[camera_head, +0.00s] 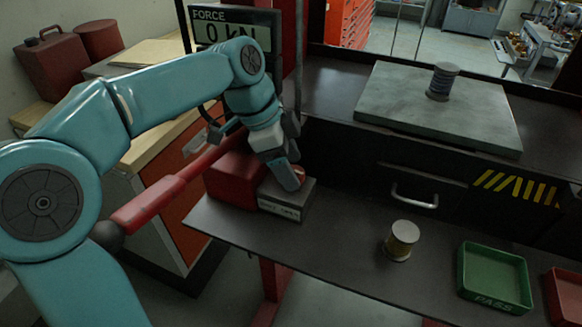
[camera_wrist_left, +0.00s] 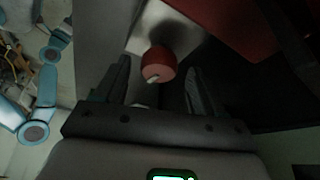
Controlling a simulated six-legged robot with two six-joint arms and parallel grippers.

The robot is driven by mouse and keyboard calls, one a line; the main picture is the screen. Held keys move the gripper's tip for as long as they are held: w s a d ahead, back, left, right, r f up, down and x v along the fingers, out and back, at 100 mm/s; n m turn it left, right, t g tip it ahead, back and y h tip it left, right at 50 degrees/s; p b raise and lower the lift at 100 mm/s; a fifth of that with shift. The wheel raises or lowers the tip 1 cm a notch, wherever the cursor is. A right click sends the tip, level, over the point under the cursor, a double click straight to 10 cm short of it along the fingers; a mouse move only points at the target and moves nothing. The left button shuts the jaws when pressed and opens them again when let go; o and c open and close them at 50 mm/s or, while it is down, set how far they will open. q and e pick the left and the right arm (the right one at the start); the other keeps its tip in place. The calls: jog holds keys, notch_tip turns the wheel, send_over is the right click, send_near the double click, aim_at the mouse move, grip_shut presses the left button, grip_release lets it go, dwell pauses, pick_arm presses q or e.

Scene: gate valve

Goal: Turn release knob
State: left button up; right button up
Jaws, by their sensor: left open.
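The release knob (camera_wrist_left: 158,63) is a round red knob with a pale pointer, seen in the left wrist view on a grey face. In the head view only a sliver of its red (camera_head: 300,171) shows beside my gripper. It belongs to a small grey block (camera_head: 283,210) with a label, next to a red housing (camera_head: 233,181). My left gripper (camera_head: 290,177) points down at the block. In the left wrist view its fingers (camera_wrist_left: 157,82) are apart, one on each side of the knob; I cannot tell whether they touch it. My right gripper is not in view.
A red lever (camera_head: 165,198) with a dark ball end runs beside my left arm. A force display (camera_head: 235,33) reads 0 kN. A spool (camera_head: 401,240), a green PASS tray (camera_head: 494,278) and a red tray (camera_head: 566,295) stand on the bench to the right. A drawer handle (camera_head: 414,196) sticks out behind.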

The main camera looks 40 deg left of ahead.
pick_arm(q)
jog(key=shift+w+d+f, duration=0.1)
jog(key=shift+d+f, duration=0.05)
jog(key=shift+f, duration=0.15)
jog(key=shift+d, duration=0.1)
jog(key=shift+f, duration=0.1)
jog(key=shift+c, duration=1)
jog(key=c, duration=0.9)
jog(key=shift+o, duration=0.2)
jog(key=shift+n+t+b, duration=0.3)
jog(key=shift+n, duration=0.5)
jog(key=o, duration=1.1)
jog(key=shift+c, duration=0.2)
